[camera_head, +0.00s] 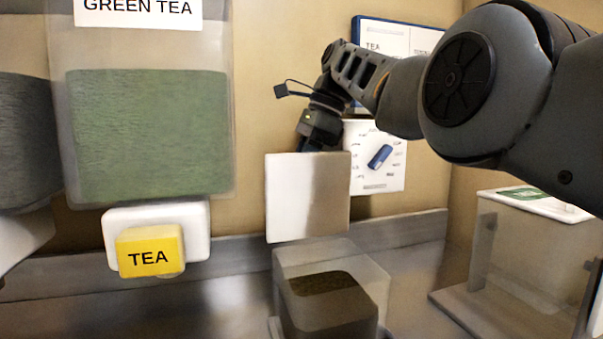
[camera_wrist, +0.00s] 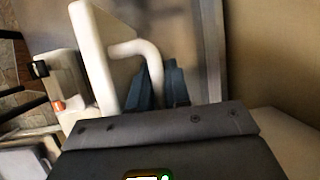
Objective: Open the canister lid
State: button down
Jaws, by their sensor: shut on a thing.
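The clear canister (camera_head: 378,275) stands on the counter with dark contents inside, and its top is uncovered. Its white square lid (camera_head: 308,197) stands nearly upright above the canister's back. I cannot tell whether the lid's lower edge touches the rim. My gripper (camera_head: 312,146) is behind the lid's upper edge, with its fingertips mostly hidden in the head view. In the wrist view, the blue fingertips of my gripper (camera_wrist: 158,88) are shut on the curved white lid handle (camera_wrist: 145,52). The lid (camera_wrist: 92,50) shows nearly edge-on beside it.
A green tea dispenser (camera_head: 150,130) hangs at the left, with a yellow TEA label (camera_head: 149,255) below. Another clear container (camera_head: 525,255) with a white lid stands at the right. A white notice (camera_head: 377,165) is on the wall behind my gripper.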

jog(key=shift+f, duration=0.2)
jog(key=c, duration=1.4)
grip_release()
jog(key=shift+d, duration=0.1)
jog(key=shift+c, duration=0.2)
jog(key=shift+r, duration=0.15)
jog(key=shift+p+v, duration=0.8)
jog(key=p+v, duration=0.5)
jog(key=shift+w+r, duration=0.1)
jog(key=shift+r, duration=0.3)
jog(key=shift+d, duration=0.15)
